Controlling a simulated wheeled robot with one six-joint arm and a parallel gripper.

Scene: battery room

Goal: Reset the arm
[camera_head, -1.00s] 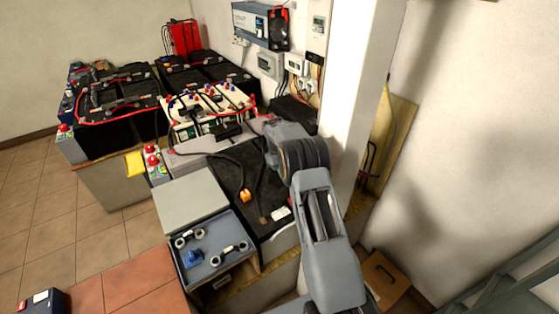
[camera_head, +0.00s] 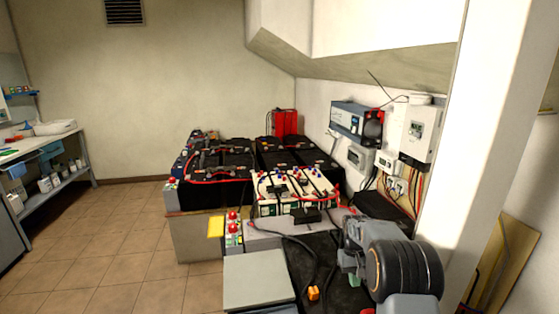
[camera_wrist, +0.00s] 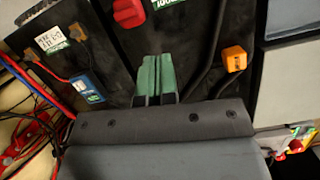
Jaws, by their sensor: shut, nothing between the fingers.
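My arm (camera_head: 405,268) shows at the lower right of the head view, beside the white pillar. My gripper (camera_wrist: 154,79) shows in the wrist view as two green fingers pressed together with nothing between them. It points over a black surface. In the head view only a small green part of the gripper shows beside the arm. An orange connector (camera_wrist: 234,58) lies to the right of the fingers, apart from them; it also shows in the head view (camera_head: 313,293).
White batteries (camera_head: 290,190) with cables and a bank of black batteries (camera_head: 220,160) stand behind the black bench top. Wall boxes (camera_head: 355,122) and the white pillar (camera_head: 478,150) are close on the right. A grey lid (camera_head: 258,278) is in front. Open tiled floor (camera_head: 115,235) lies left.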

